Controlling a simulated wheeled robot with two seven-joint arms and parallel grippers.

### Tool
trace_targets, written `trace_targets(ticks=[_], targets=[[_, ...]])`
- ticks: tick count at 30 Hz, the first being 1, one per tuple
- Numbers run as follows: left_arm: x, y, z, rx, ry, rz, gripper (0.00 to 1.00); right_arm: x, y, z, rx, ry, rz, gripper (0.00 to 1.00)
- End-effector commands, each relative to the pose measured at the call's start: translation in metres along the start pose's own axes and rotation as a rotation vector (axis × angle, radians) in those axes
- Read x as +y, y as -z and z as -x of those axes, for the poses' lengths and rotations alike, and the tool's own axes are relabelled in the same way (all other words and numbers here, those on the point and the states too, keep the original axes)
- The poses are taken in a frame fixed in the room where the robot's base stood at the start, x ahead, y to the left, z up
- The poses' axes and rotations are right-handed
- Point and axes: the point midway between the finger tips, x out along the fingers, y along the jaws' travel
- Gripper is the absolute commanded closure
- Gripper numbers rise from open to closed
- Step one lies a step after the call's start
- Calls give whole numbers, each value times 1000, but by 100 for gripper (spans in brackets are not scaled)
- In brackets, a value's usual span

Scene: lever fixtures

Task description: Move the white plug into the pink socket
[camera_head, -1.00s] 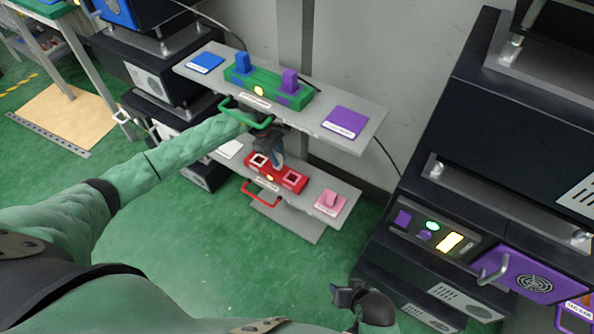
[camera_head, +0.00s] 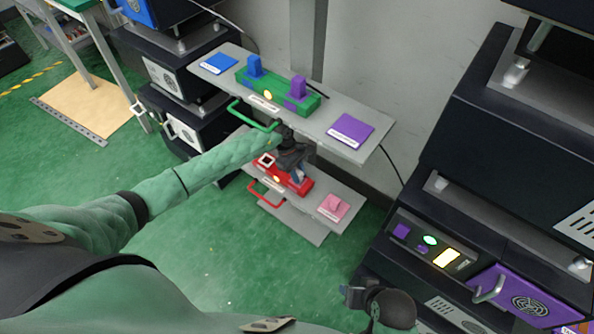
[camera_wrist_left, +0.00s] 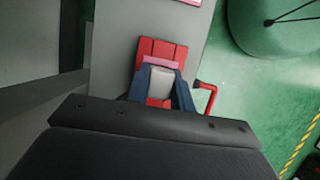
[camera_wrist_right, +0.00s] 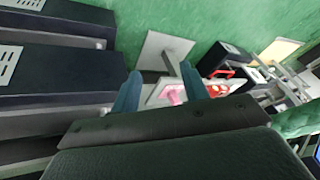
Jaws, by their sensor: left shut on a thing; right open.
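My left gripper (camera_head: 298,174) is over the right half of the red socket block (camera_head: 264,169) on the lower shelf. In the left wrist view its blue fingers (camera_wrist_left: 160,92) are shut on the white plug (camera_wrist_left: 161,84). The plug is right over the red block (camera_wrist_left: 150,48), beside a pink strip (camera_wrist_left: 160,62) that looks like part of the pink socket. The gripper and plug hide the socket's opening, so I cannot tell whether the plug is inside. My right gripper (camera_head: 356,296) is open and empty, low and away from the shelves; its fingers show in the right wrist view (camera_wrist_right: 158,88).
A pink plug on a pink pad (camera_head: 333,207) sits at the lower shelf's right end. The upper shelf (camera_head: 325,142) holds a green block (camera_head: 277,90) with blue and purple plugs, close above my left forearm. Dark cabinets (camera_head: 480,150) stand at right.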

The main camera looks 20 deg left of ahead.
Motion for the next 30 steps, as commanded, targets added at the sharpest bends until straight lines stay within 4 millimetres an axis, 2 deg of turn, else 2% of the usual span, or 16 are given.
trace_targets(ticks=[5,15,25,26,28,29,30], targets=[[0,0,-1,1,-1,-1,100,0,4,-1,5,0,1,55],[0,1,-2,1,-1,-1,100,0,-7,-6,-4,1,-3,55],[0,2,-4,1,-2,-1,100,2,-4,-13,12,0,-3,55],[0,2,-3,1,-1,-1,73,2,-4,-14,13,-1,-3,55],[0,1,-3,1,-1,-1,59,3,-3,-14,13,-1,-2,55],[0,1,-3,1,-1,-1,55,3,-2,-14,14,-2,-2,55],[0,1,-3,1,-1,-1,55,3,-1,-14,15,-2,-1,55]])
